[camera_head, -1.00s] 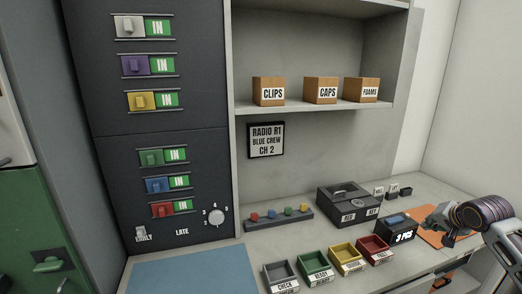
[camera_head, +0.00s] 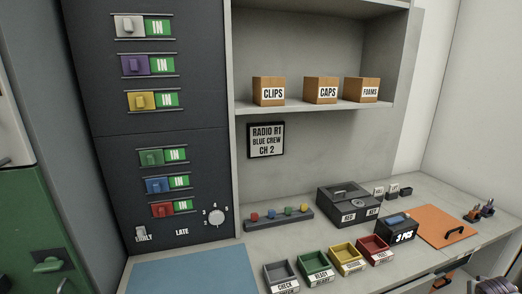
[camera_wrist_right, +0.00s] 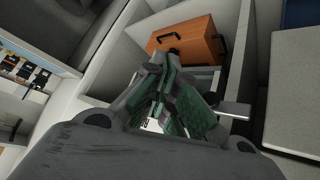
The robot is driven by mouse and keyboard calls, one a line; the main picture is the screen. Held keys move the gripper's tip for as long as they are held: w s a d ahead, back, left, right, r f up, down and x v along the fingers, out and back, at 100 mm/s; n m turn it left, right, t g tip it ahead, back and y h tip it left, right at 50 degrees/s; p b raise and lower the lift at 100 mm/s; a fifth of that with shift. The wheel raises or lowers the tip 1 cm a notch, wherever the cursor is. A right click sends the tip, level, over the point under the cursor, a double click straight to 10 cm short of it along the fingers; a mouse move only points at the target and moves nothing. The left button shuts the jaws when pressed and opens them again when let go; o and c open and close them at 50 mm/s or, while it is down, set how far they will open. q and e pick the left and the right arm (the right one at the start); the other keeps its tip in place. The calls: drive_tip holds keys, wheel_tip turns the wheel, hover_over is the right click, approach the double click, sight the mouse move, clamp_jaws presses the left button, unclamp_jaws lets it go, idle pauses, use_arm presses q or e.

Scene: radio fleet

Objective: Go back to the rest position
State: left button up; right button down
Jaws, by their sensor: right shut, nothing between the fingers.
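My right gripper (camera_wrist_right: 170,62) shows in the right wrist view with its green-padded fingers together and nothing between them. Below it in that view is an orange-brown piece (camera_wrist_right: 190,45) with dark handles, inside pale walls; the gripper looks apart from it, though the depth is hard to judge. In the head view only a dark part of my right arm (camera_head: 495,289) shows at the lower right corner, and the fingers are out of frame. My left gripper is not in view.
The counter holds an orange board (camera_head: 432,228) with a black handle, a dark box (camera_head: 349,207), a "3 PCS" device (camera_head: 398,227) and several coloured trays such as the red one (camera_head: 374,247). A blue mat (camera_head: 190,272) lies bare at the left. An open drawer (camera_head: 432,282) shows below.

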drive_tip(key=s+d+f+n+g+h, duration=0.1)
drive_tip(key=s+d+f+n, duration=0.2)
drive_tip(key=s+d+f, duration=0.4)
drive_tip(key=s+d+f+n+g+h, duration=0.15)
drive_tip(key=s+d+f, duration=0.35)
drive_tip(key=s, duration=0.5)
drive_tip(key=s+d+f+n, duration=0.2)
drive_tip(key=s+n, duration=0.1)
drive_tip(key=s, duration=0.4)
drive_tip(key=s+d+f+n+g, duration=0.1)
drive_tip(key=s+d+f+n, duration=0.15)
drive_tip(key=s, duration=0.45)
drive_tip(key=s+d+f+n, duration=0.2)
drive_tip(key=s+f, duration=0.1)
drive_tip(key=s, duration=0.4)
drive_tip(key=s+a+f+m+g+y, duration=0.1)
drive_tip(key=s+a+f+y, duration=0.15)
drive_tip(key=a+f, duration=1.05)
drive_tip(key=s+a+f+m+y, duration=0.1)
drive_tip(key=s+a+f, duration=0.3)
drive_tip(key=a+f, duration=0.9)
drive_tip(key=s+a+f+y, duration=0.1)
drive_tip(key=a+f+y, duration=0.1)
drive_tip(key=a, duration=1.9)
drive_tip(key=s+a+f+m+y, duration=0.1)
drive_tip(key=a+f+y, duration=0.1)
drive_tip(key=a, duration=1.9)
drive_tip(key=shift+f+y, duration=0.25)
drive_tip(key=shift+y, duration=0.25)
